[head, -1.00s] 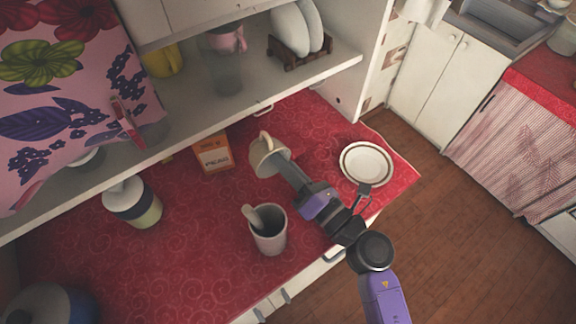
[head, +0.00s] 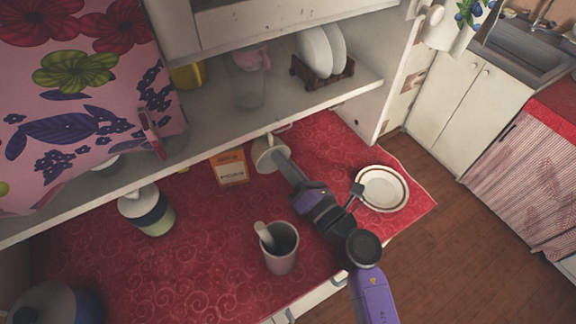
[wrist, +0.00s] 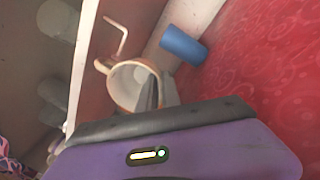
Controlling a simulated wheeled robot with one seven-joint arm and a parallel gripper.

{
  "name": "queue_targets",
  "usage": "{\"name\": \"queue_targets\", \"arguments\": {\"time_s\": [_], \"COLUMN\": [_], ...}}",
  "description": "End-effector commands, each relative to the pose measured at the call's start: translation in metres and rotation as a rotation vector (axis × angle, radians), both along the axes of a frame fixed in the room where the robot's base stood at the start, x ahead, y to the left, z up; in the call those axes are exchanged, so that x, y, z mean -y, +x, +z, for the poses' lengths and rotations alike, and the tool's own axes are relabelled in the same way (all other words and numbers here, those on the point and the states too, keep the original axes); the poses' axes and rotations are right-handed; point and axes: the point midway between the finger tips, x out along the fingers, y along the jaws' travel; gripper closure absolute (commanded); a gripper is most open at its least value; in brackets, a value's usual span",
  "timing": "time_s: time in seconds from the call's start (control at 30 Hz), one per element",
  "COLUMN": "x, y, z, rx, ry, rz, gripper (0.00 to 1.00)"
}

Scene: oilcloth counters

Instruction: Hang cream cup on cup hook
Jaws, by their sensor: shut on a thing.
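The cream cup (head: 264,158) is held at the end of my arm over the red counter, near the shelf's front edge. In the wrist view the cup (wrist: 124,88) shows its open mouth, with its handle at the upper left. My gripper (head: 279,158) is shut on the cup's wall; a dark finger of the gripper (wrist: 150,96) shows at its mouth. The white bent cup hook (wrist: 121,38) shows just beyond the handle, apart from it in the picture. In the head view the hook (head: 283,127) is small, by the shelf edge.
The shelf (head: 200,135) overhangs the counter and bears a glass and a plate rack (head: 322,72). An orange-white box (head: 229,168) stands left of the cup. A mug with a spoon (head: 281,250), a jar (head: 147,210) and a plate (head: 382,188) are around. A blue cylinder (wrist: 183,45) lies beyond the cup.

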Motion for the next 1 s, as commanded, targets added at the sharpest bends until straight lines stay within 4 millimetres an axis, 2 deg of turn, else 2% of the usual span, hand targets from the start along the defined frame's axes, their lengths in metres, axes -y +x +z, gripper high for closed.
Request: {"name": "queue_targets", "arguments": {"time_s": [0.1, 0.5, 1.0], "x": [-0.003, 0.019, 0.027], "y": [0.007, 0.02, 0.026], "z": [0.001, -0.003, -0.01], "rx": [0.002, 0.002, 0.001], "ry": [0.001, 0.0, 0.0], "rz": [-0.001, -0.002, -0.001], "gripper": [1.0, 1.0, 1.0]}}
